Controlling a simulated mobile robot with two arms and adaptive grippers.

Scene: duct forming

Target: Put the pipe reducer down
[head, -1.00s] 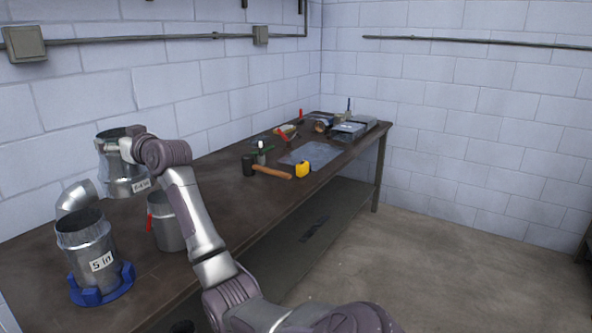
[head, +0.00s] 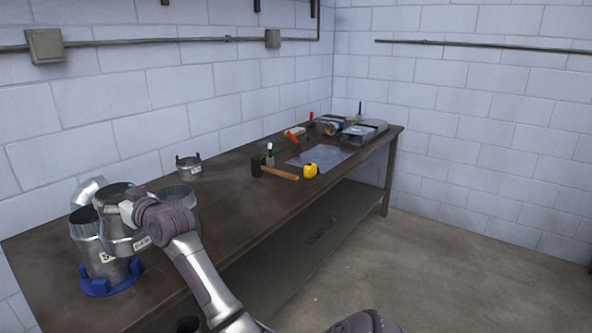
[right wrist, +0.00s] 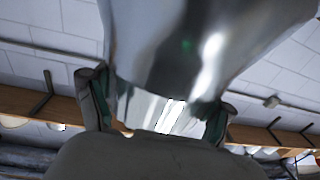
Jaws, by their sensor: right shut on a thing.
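The pipe reducer (head: 112,224) is a shiny metal sleeve with an open top and a white label low on its side. My right gripper (head: 127,211) is shut on its side and holds it upright. In the head view it overlaps the labelled metal pipe (head: 89,238) standing in a blue base (head: 98,288); I cannot tell whether they touch. In the right wrist view the gripper's two fingers (right wrist: 158,108) flank the reducer's bright metal wall (right wrist: 190,45), which fills the upper middle. My left gripper is not in view.
A metal elbow (head: 90,189) lies behind the pipe. Another metal cylinder (head: 186,200) stands partly hidden behind my wrist. A small metal collar (head: 189,169) is farther back. A mallet (head: 275,171), tape measure (head: 310,170) and sheet metal (head: 322,157) lie farther along the workbench (head: 222,200).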

